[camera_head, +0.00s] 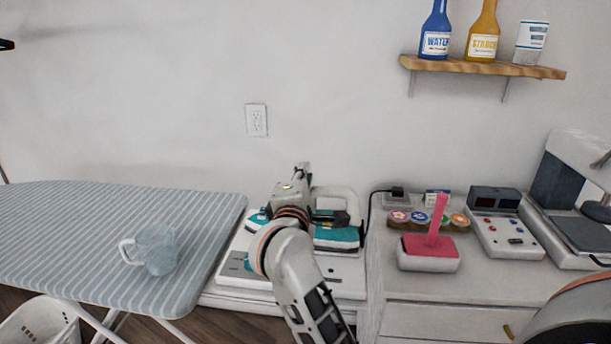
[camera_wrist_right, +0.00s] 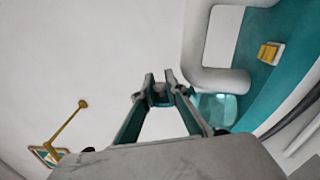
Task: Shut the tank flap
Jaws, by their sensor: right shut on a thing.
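The iron, with a teal body (camera_head: 335,237) and pale handle (camera_head: 345,198), sits on a white station (camera_head: 345,275) right of the ironing board. My right arm comes up from below and covers part of it. My right gripper (camera_head: 302,172) is at the iron's left side; its fingertips are too small to read there. In the right wrist view the gripper (camera_wrist_right: 160,80) is shut on a small dark piece (camera_wrist_right: 159,96), which appears to be the tank flap. A translucent teal tank (camera_wrist_right: 213,108) lies just right of the fingers. The flap's angle is unclear. My left gripper is not seen.
A clear jug (camera_head: 158,250) stands on the striped ironing board (camera_head: 80,235). A black cord (camera_head: 370,215) runs beside the station.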

